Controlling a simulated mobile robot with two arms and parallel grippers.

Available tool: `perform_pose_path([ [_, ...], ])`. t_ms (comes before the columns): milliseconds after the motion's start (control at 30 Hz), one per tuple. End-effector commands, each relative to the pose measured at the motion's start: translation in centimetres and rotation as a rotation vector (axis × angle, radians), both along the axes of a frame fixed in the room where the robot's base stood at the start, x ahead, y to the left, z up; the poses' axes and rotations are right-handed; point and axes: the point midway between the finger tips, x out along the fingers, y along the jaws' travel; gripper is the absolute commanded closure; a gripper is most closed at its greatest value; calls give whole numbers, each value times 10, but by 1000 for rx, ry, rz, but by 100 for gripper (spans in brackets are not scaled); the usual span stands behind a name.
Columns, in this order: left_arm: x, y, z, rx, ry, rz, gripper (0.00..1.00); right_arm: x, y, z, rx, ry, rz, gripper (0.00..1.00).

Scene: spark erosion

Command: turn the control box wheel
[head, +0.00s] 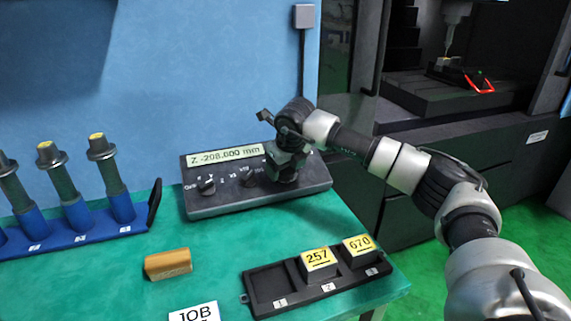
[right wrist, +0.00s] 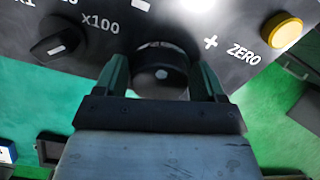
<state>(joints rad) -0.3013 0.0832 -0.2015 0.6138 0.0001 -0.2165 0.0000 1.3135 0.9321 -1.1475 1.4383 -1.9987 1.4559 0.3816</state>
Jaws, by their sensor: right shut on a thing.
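The control box (head: 225,202) is a dark sloped panel on the green table, with a display reading "Z -208.000 mm". Its wheel (right wrist: 160,72) is a round black knob with a small pale dot, seen in the right wrist view between the "x100" and "+" marks. My right gripper (right wrist: 163,80) has one finger on each side of the wheel and is shut on it. In the head view my right gripper (head: 287,170) covers the right part of the panel and hides the wheel. My left gripper is not in view.
A black selector knob (right wrist: 58,44) and a yellow ZERO button (right wrist: 282,30) flank the wheel. A tray (head: 268,286) with blocks 257 and 670, a tan block (head: 167,264) and a blue rack (head: 95,232) of tool holders stand on the table (head: 220,262). A machine (head: 455,95) stands behind right.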

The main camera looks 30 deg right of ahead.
Motion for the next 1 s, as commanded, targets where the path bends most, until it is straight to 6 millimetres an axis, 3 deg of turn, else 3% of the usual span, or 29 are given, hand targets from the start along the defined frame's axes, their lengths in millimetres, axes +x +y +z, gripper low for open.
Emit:
perform_pose_path([
  [1000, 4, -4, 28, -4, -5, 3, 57, -1, 4, 1, -352, 79, 896, 54],
])
